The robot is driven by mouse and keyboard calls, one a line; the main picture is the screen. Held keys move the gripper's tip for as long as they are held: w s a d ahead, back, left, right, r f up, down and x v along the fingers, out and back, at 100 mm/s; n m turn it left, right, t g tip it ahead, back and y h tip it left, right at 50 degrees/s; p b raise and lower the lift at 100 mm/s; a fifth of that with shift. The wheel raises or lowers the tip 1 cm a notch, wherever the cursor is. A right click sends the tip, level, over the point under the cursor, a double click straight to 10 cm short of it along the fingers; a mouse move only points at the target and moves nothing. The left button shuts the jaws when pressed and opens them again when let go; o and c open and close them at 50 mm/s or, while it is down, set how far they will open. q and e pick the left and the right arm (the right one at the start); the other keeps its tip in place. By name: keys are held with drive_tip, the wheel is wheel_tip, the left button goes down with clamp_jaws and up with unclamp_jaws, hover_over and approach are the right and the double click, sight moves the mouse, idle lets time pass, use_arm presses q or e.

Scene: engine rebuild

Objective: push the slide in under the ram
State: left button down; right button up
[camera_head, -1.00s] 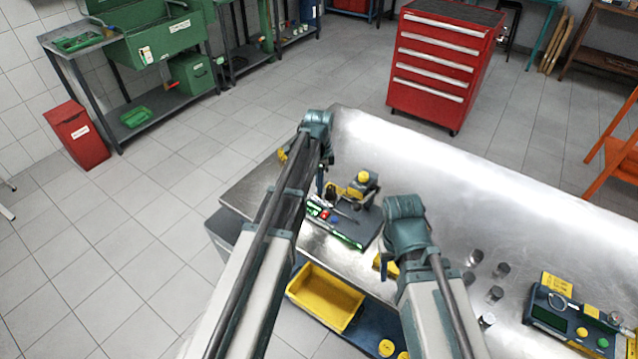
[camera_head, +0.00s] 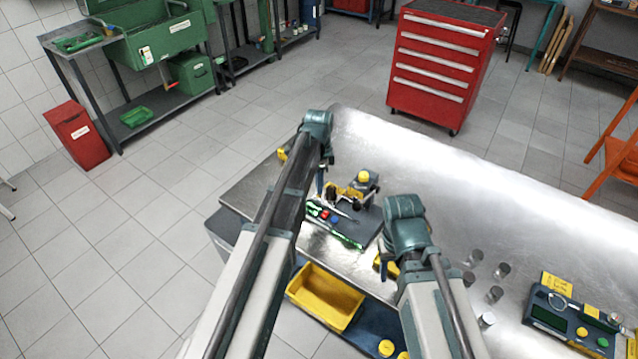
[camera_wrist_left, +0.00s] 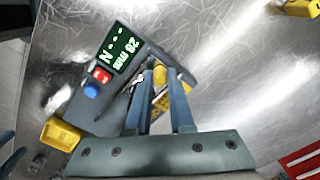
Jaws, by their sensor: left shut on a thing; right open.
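The bench press has a dark base (camera_head: 372,222) and a yellow knob on its ram (camera_head: 363,177). In the left wrist view its base (camera_wrist_left: 112,112) carries a green display, a red button and a blue button. My left gripper (camera_head: 321,187) points down beside the press. In the left wrist view its fingers (camera_wrist_left: 159,68) close together at the press, in line with a yellow part (camera_wrist_left: 160,77). They are shut on the slide, which is mostly hidden by the fingers. My right gripper (camera_head: 386,264) is open, low in front of the press and mostly hidden by its wrist.
A yellow bin (camera_head: 325,298) sits below the bench's front edge. Several metal cylinders (camera_head: 495,294) and a control box (camera_head: 572,322) stand on the metal bench (camera_head: 430,190) to the right. The bench behind the press is clear. A red drawer cabinet (camera_head: 440,70) stands beyond.

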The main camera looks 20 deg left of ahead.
sight(332, 189)
use_arm(q)
drive_tip(key=d, duration=0.1)
drive_tip(key=s+d, duration=0.1)
drive_tip(key=d, duration=0.2)
drive_tip(key=shift+s+d, duration=0.3)
drive_tip(key=shift+s, duration=0.05)
drive_tip(key=c, duration=0.8)
unclamp_jaws()
drive_tip(key=shift+a, duration=0.1)
drive_tip(key=shift+r, duration=0.1)
wheel_tip(332, 189, up, 14)
drive_tip(key=p, duration=1.3)
drive_tip(key=shift+f+p, duration=0.2)
drive_tip(key=shift+p, duration=0.2)
use_arm(e)
wheel_tip(332, 189, up, 14)
drive_tip(key=shift+f, duration=0.15)
